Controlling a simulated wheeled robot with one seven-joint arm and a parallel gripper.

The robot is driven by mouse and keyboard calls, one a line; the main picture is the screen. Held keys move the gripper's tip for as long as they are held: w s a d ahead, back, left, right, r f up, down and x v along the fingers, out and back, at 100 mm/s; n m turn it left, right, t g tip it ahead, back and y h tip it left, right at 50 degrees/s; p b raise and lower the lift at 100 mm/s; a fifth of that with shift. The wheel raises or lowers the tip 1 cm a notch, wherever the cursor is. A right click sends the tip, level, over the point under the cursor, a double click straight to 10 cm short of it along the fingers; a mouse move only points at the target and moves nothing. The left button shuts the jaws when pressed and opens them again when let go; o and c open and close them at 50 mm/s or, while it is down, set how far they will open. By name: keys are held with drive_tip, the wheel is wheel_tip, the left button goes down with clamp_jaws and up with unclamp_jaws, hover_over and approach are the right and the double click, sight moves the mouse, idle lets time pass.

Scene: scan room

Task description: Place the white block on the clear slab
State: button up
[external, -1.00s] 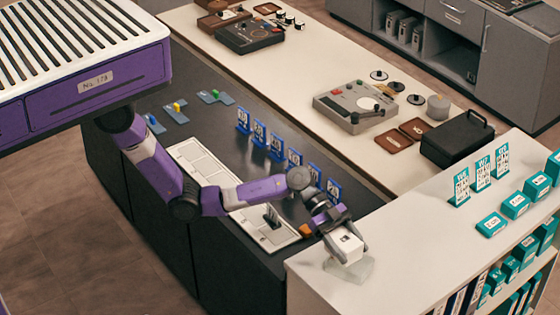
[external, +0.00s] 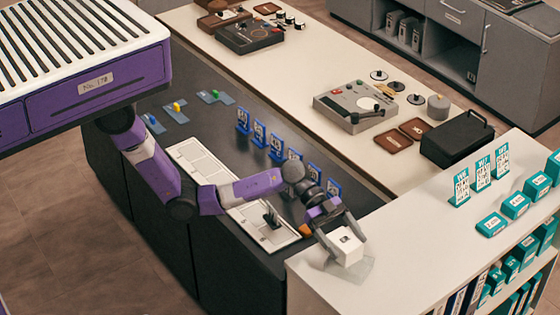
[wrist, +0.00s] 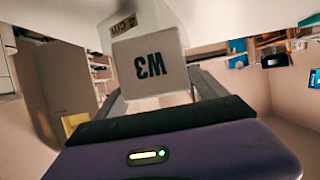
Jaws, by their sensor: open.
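The white block (external: 346,246) rests on the clear slab (external: 354,270), which lies on the white top of the shelf unit. In the wrist view the white block (wrist: 150,66) shows a dark "W3" label on its near face and "4 cm" on another face. My gripper (external: 349,243) is open, with one finger on either side of the block. Its fingers also show in the wrist view (wrist: 158,92), spread wider than the block. The slab is hard to make out in the wrist view.
Teal number cards (external: 481,170) and teal boxes (external: 515,205) stand on the shelf unit to the right. Blue cards (external: 276,147) stand in a row on the dark counter. A white tray (external: 262,212) lies below my arm. A black case (external: 457,138) stands behind.

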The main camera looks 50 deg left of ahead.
drive_tip(key=b+v, duration=0.1)
drive_tip(key=v, duration=0.8)
drive_tip(key=shift+a, duration=0.25)
drive_tip(key=shift+r, duration=0.1)
